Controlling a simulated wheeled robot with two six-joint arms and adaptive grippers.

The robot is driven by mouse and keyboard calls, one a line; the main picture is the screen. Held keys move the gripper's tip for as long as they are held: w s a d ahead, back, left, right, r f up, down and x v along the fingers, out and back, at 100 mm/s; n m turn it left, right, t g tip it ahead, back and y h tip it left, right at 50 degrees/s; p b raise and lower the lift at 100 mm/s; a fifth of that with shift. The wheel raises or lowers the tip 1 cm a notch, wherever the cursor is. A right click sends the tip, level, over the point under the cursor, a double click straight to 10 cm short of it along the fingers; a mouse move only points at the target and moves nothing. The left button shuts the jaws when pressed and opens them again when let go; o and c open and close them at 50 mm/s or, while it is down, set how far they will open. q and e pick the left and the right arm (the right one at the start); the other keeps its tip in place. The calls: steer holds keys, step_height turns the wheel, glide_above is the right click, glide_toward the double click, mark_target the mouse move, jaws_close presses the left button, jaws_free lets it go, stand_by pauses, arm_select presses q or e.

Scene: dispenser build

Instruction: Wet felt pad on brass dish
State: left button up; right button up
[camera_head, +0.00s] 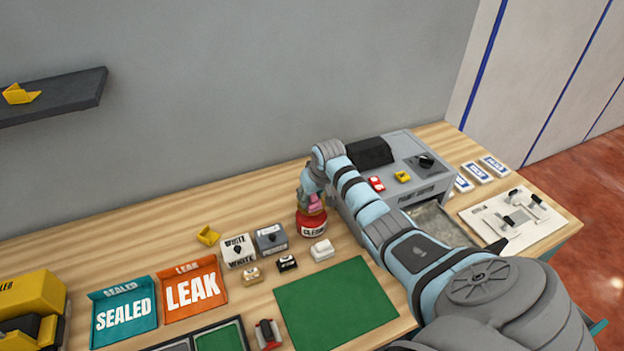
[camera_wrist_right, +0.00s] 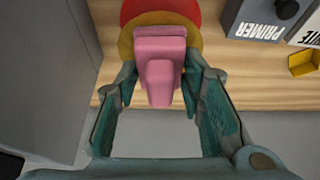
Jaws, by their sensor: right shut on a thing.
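My right gripper (camera_head: 312,192) reaches down at the back of the bench, and its fingers show on both sides of a pink block-shaped pad (camera_wrist_right: 160,48) in the right wrist view. The gripper (camera_wrist_right: 160,85) is shut on this pad. The pad also shows as a pink patch (camera_head: 315,201) in the head view. Directly below it is a red pot (camera_head: 312,226) with a white label, partly readable as "CLEAN". A brass-coloured round dish (camera_wrist_right: 125,45) shows around the pad, by the red. Whether pad and dish touch, I cannot tell. My left gripper is not in view.
The grey machine (camera_head: 412,165) stands close right of the pot. White and grey primer boxes (camera_head: 271,238) stand left of it, with a yellow holder (camera_head: 207,236). A green mat (camera_head: 335,303) lies in front. LEAK (camera_head: 193,291) and SEALED (camera_head: 124,312) trays are further left.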

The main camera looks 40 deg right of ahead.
steer(key=shift+f+b, duration=0.3)
steer(key=shift+f, duration=0.3)
stand_by(0.3)
stand_by(0.7)
step_height(320, 180, up, 5)
steer(key=p, duration=0.6)
steer(key=shift+r, duration=0.15)
steer(key=shift+r+b, duration=0.4)
steer(key=shift+r, duration=0.5)
